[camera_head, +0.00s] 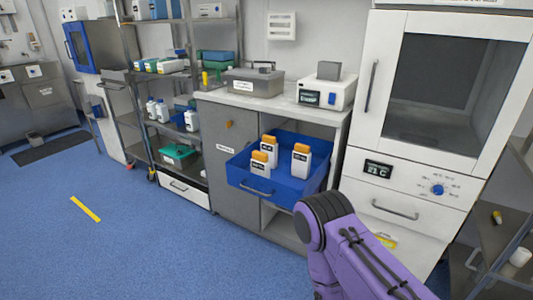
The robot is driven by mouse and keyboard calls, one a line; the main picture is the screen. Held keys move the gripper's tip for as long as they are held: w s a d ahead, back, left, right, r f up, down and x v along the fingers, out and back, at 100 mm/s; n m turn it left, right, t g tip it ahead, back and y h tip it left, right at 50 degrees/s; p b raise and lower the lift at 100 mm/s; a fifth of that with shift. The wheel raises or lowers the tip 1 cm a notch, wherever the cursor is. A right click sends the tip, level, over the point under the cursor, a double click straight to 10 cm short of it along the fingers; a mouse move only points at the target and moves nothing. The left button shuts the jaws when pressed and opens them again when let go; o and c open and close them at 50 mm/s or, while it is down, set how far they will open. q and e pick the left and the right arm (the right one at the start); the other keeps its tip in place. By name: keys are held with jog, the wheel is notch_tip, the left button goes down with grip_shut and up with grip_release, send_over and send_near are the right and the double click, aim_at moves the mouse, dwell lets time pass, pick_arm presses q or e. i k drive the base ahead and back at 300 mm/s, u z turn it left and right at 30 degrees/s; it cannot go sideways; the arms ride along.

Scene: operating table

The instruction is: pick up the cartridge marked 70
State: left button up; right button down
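Three white cartridges with orange caps stand upright in an open blue drawer (243,180) below the counter. One cartridge (268,147) is at the back left, one (259,164) is in front of it, and one (301,163) stands to the right, apart from them. Each has a dark label on its front, too small to read, so I cannot tell which is marked 70. A purple link of my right arm comes in at the lower right, just in front of the drawer's right corner. Neither of my grippers is in view.
A grey box (253,82) and a white device (327,92) stand on the counter above. A white cabinet (395,190) with a glass door rises to the right of the drawer. Metal shelves with bottles stand to the left. The blue floor (130,245) is clear at front left.

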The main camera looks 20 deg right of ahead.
aim_at(301, 154)
jog(key=z, duration=0.15)
jog(key=i, duration=0.9)
jog(key=z, duration=0.55)
